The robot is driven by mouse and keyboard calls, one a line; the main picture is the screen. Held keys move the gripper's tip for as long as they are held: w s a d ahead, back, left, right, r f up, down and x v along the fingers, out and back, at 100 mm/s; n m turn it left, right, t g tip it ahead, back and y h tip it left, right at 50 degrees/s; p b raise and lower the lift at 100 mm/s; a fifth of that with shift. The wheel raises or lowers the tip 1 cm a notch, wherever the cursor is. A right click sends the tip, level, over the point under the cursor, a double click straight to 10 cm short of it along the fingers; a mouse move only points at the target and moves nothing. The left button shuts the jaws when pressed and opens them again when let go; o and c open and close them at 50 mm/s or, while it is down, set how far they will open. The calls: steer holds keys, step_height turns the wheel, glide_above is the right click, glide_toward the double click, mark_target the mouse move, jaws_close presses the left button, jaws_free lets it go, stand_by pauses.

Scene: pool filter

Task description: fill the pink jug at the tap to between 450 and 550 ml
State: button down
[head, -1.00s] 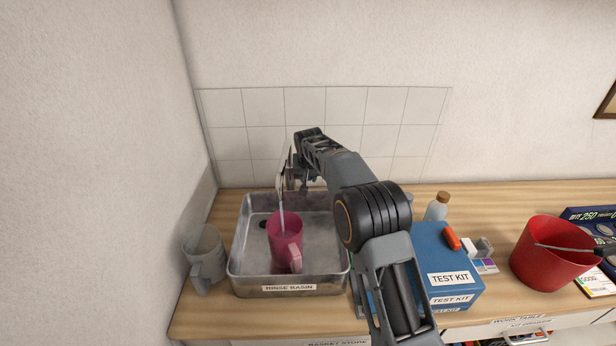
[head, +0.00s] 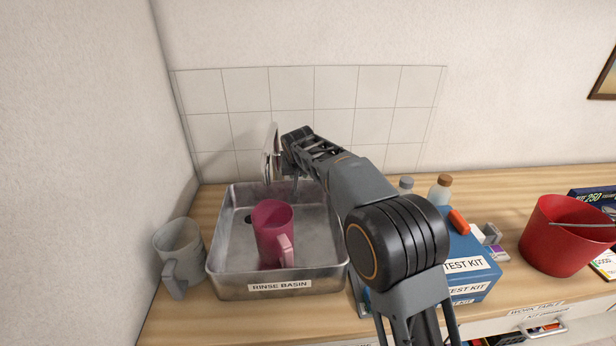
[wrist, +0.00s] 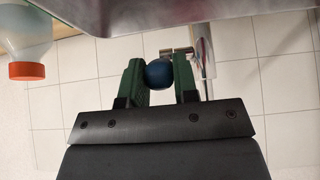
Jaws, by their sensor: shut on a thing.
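The pink jug (head: 272,236) stands upright in the metal rinse basin (head: 318,284), its handle toward me. Its water level cannot be read from here. The silver tap (head: 269,158) rises behind the jug at the back of the basin. No stream shows between tap and jug. In the wrist view, the green fingers of my gripper (wrist: 160,82) are shut on a round blue knob (wrist: 159,73) beside the tap's metal parts (wrist: 203,55). In the head view my arm hides most of the gripper and the knob.
A grey jug (head: 178,255) stands left of the basin by the wall. To the right are a blue test kit box (head: 455,245), small bottles (head: 439,189) and a red bucket (head: 560,240). An orange-capped bottle (wrist: 28,40) shows in the wrist view.

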steer(key=c, duration=0.9)
jaws_free()
steer(key=b+v, duration=0.1)
steer(key=v, duration=1.2)
steer(key=shift+s+a+r, duration=0.1)
steer(key=shift+s+r, duration=0.05)
steer(key=shift+r, duration=0.25)
steer(key=s+d+f+n+g, duration=0.2)
steer(key=s+d+f+g, duration=0.15)
steer(key=s+f, duration=0.4)
steer(key=shift+s+d+f+m+h+p, duration=0.15)
steer(key=shift+s+d+f+m, duration=0.8)
steer(key=shift+s+d, duration=2.2)
steer(key=shift+s+d+f+m+h+p, duration=0.1)
steer(key=shift+s+d+f+m+h, duration=0.15)
steer(key=shift+s+d+f, duration=2.15)
steer(key=shift+s+d+f+m+h+p, duration=0.1)
steer(key=shift+s+d+f+m, duration=0.4)
steer(key=shift+s+d, duration=3.45)
